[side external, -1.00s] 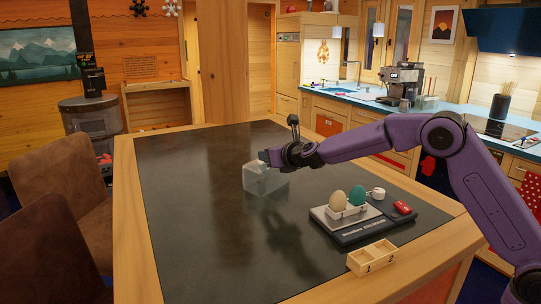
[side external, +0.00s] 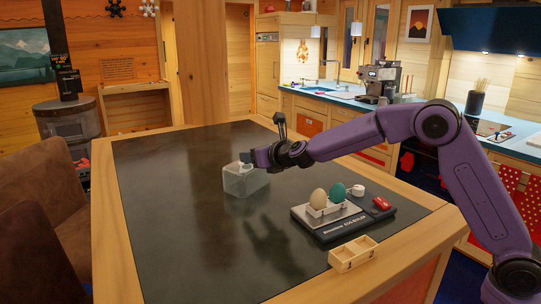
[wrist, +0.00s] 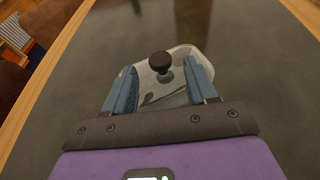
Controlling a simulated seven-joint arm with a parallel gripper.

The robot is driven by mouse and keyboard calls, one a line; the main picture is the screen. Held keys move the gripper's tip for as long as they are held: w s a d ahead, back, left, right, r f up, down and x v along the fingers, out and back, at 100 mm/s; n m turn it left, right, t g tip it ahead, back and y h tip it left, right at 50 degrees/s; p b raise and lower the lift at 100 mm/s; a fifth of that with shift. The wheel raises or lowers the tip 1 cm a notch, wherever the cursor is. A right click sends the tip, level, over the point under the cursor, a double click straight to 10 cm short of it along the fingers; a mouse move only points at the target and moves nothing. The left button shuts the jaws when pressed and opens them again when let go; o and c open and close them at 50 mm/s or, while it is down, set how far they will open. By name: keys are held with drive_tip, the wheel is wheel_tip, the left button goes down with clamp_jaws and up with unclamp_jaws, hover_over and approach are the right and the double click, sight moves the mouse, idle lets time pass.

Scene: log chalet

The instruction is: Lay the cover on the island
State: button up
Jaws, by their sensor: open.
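The clear, box-like cover (side external: 243,183) appears to rest on the dark top of the island (side external: 185,225), near its middle. In the wrist view, the cover (wrist: 168,96) has a round black knob (wrist: 160,61) on top. My gripper (side external: 246,160) is at the top of the cover in the side view. In the wrist view my gripper (wrist: 160,70) is open, with one blue finger on each side of the knob and a gap to it. The knob is hidden behind the gripper in the side view.
An egg boiler (side external: 335,222) with a beige egg (side external: 318,199) and a teal egg (side external: 338,192) stands to the right. The island's left side is bare.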

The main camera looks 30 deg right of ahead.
drive_tip(key=shift+o, duration=0.3)
drive_tip(key=v, duration=0.8)
drive_tip(key=shift+s+r, duration=0.2)
drive_tip(key=shift+s, duration=0.15)
drive_tip(key=shift+d, duration=0.1)
drive_tip(key=shift+f, duration=0.1)
drive_tip(key=s+a+f+t+h, duration=0.1)
drive_tip(key=s+f+t, duration=0.1)
drive_tip(key=s, duration=0.2)
drive_tip(key=shift+m, duration=0.4)
drive_tip(key=w+f, duration=0.1)
drive_tip(key=w, duration=1)
drive_tip(key=w+f, duration=0.1)
drive_tip(key=w, duration=0.5)
drive_tip(key=shift+w+f, duration=0.3)
clamp_jaws()
